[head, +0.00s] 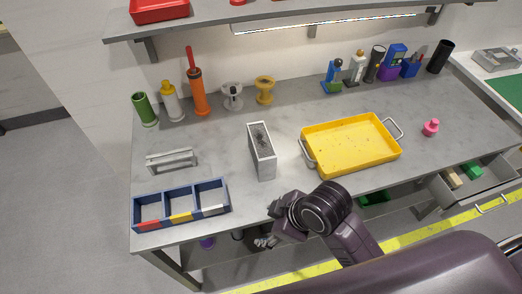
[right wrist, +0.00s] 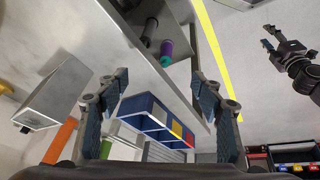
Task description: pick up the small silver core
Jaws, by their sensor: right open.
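A small silver spool-shaped piece (head: 232,97), which looks like the silver core, stands at the back of the grey bench in the head view, left of a gold spool (head: 265,90). I cannot make it out in the right wrist view. My right gripper (head: 272,224) is at the bench's front edge, well in front of the silver piece and apart from it. In the right wrist view its fingers (right wrist: 160,84) are spread with nothing between them. My left gripper (right wrist: 270,40) shows in the right wrist view, over the floor, its fingertips apart and empty.
A grey box (head: 262,152) stands mid-bench between my right gripper and the spools. A yellow tray (head: 307,152) is on the right, a blue divided bin (head: 181,224) front left, a grey handled rack (head: 171,160) behind it. An orange cylinder (head: 198,97) stands left of the spools.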

